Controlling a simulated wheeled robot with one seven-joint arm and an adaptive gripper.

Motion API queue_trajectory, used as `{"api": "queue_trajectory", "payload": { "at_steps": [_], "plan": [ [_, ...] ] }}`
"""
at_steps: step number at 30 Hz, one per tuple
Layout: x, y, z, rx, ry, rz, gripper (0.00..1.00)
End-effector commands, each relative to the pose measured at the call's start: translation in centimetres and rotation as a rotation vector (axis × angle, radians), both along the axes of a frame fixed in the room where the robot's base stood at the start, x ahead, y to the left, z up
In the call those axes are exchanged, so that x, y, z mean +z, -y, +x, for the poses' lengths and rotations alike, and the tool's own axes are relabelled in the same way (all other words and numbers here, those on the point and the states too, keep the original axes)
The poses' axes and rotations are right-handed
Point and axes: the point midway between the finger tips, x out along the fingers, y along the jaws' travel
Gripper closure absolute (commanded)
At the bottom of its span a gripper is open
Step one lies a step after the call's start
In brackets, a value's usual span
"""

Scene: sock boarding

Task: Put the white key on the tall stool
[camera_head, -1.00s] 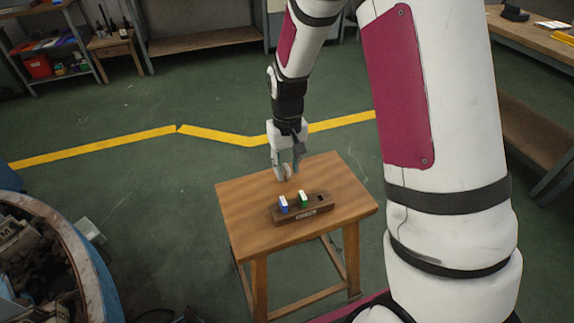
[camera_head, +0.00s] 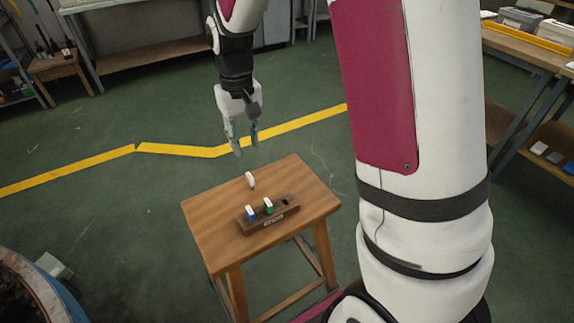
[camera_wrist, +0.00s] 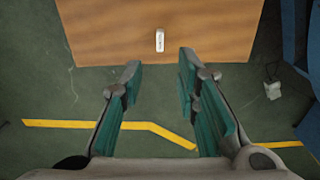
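The white key (camera_head: 250,180) stands on the wooden top of the tall stool (camera_head: 210,210), near its far edge. In the wrist view the white key (camera_wrist: 159,40) is a small pale upright shape on the bare wood. My gripper (camera_head: 245,146) is open and empty, above and beyond the far edge of the stool, apart from the key. In the wrist view its two teal-padded fingers (camera_wrist: 160,66) are spread wide, with the key ahead of the gap between them.
A dark wooden holder (camera_head: 283,210) on the stool top carries a blue-and-white key (camera_head: 250,214) and a green-and-white key (camera_head: 268,206); its right-hand slot is empty. A workbench (camera_head: 530,50) stands at the right.

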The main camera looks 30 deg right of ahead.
Motion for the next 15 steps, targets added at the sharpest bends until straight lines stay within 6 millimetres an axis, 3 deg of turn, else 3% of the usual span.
{"api": "queue_trajectory", "payload": {
  "at_steps": [4, 7, 15],
  "plan": [
    [1.3, 0.0, -0.9, 0.0, 0.009, 0.001, 0.71],
    [3.6, 0.0, -2.8, -0.001, 0.021, 0.003, 0.71],
    [10.5, 0.0, -12.2, -0.002, 0.059, 0.008, 0.71]
  ]
}}
